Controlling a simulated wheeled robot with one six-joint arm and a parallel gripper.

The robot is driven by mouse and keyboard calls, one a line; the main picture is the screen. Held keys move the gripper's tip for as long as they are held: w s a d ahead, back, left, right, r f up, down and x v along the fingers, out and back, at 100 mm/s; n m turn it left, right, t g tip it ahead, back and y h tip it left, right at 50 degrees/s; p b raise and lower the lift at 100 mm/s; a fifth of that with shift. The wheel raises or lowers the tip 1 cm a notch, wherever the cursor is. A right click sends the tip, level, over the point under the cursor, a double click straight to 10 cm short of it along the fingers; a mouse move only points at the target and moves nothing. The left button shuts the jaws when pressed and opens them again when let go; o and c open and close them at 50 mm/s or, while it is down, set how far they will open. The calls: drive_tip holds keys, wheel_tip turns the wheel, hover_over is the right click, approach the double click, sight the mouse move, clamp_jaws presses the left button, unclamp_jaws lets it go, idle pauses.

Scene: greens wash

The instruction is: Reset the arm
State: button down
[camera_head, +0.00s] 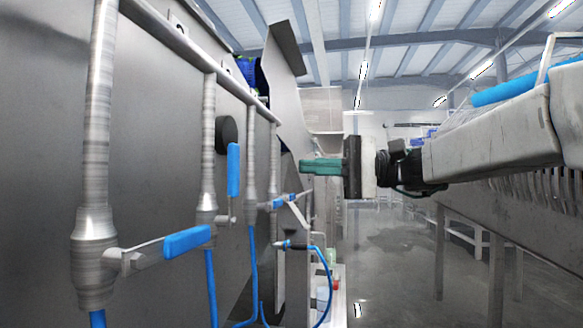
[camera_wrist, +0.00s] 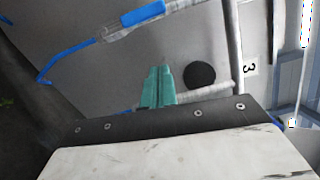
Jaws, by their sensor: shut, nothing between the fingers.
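My gripper (camera_head: 303,167) has teal fingers and points left toward the grey metal wall in the head view. It is shut with nothing between the fingers. The closed fingers also show in the wrist view (camera_wrist: 160,70), side by side. In the head view they appear near the upper valves, close to the far pipe (camera_head: 273,160). I cannot tell the exact gap. In the wrist view a black round knob (camera_wrist: 199,75) lies just right of the fingertips, and a blue valve handle (camera_wrist: 143,13) is above them.
The metal wall (camera_head: 150,110) carries pipes with blue-handled valves, including a near handle (camera_head: 187,241) and an upright one (camera_head: 234,170). A blue hose (camera_head: 328,285) hangs below the fingers. A long machine (camera_head: 500,195) stands at right. Open floor (camera_head: 395,265) lies between.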

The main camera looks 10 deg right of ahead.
drive_tip(key=s+d+f+h, duration=0.1)
drive_tip(key=s+f+h, duration=0.2)
drive_tip(key=f, duration=0.4)
drive_tip(key=s+d+f+m+h, duration=0.1)
drive_tip(key=s+f+h, duration=0.2)
drive_tip(key=f, duration=0.4)
drive_tip(key=s+d+f+h, duration=0.2)
drive_tip(key=f+h, duration=0.1)
drive_tip(key=f, duration=0.4)
drive_tip(key=s+d+f+n+h, duration=0.1)
drive_tip(key=s+d+f+h, duration=0.3)
drive_tip(key=s, duration=0.5)
drive_tip(key=s+d+f+n+h, duration=0.2)
drive_tip(key=s+d+f+h, duration=0.3)
drive_tip(key=s+f, duration=0.3)
drive_tip(key=shift+s+d+f, duration=0.35)
drive_tip(key=shift+d+f, duration=0.1)
drive_tip(key=shift+f, duration=0.35)
drive_tip(key=c, duration=2.1)
unclamp_jaws()
drive_tip(key=shift+c, duration=0.2)
